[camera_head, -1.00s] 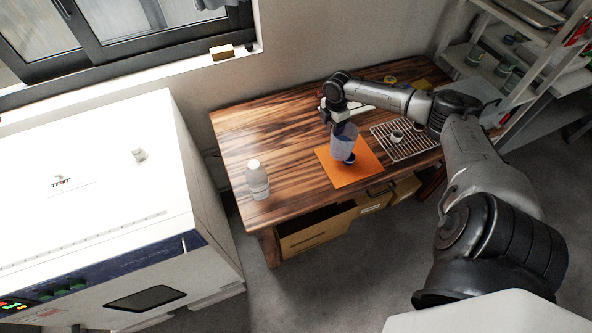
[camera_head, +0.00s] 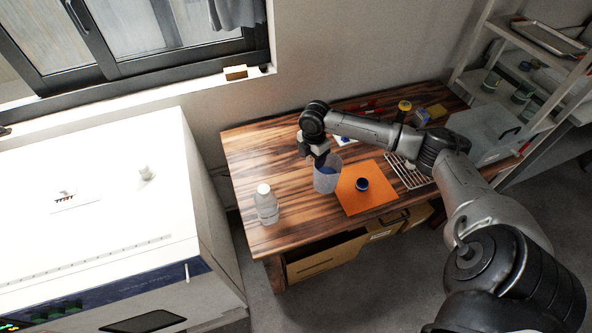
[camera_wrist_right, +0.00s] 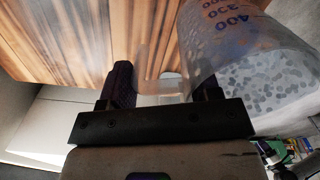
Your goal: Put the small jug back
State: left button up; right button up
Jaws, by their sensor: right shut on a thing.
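The small jug (camera_head: 326,176) is a clear, bluish beaker-like vessel. In the head view it is at the left edge of the orange mat (camera_head: 352,199), roughly upright. My right gripper (camera_head: 318,158) is shut on the jug at its far side. Whether the jug's base touches the table cannot be told. My left gripper is not in view.
A small dark blue-topped container (camera_head: 361,184) stands on the orange mat. A wire rack (camera_head: 409,173) lies right of the mat. Bare wood lies between jug and bottle.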

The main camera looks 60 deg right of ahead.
jog(key=shift+w+a+f+b, duration=0.25)
jog(key=shift+w+f+b, duration=0.1)
jog(key=shift+w+f, duration=0.75)
jog(key=shift+w+a+f+b, duration=0.2)
jog(key=shift+w+f+b, duration=0.15)
jog(key=shift+w+f, duration=0.7)
jog(key=shift+w+a+f+b, duration=0.3)
jog(key=shift+w+f, duration=0.5)
jog(key=shift+f, duration=0.85)
jog(key=shift+f, duration=0.15)
jog(key=o, duration=1.3)
jog(key=shift+c, duration=0.2)
notch_tip(320, 180, up, 12)
jog(key=p, duration=0.2)
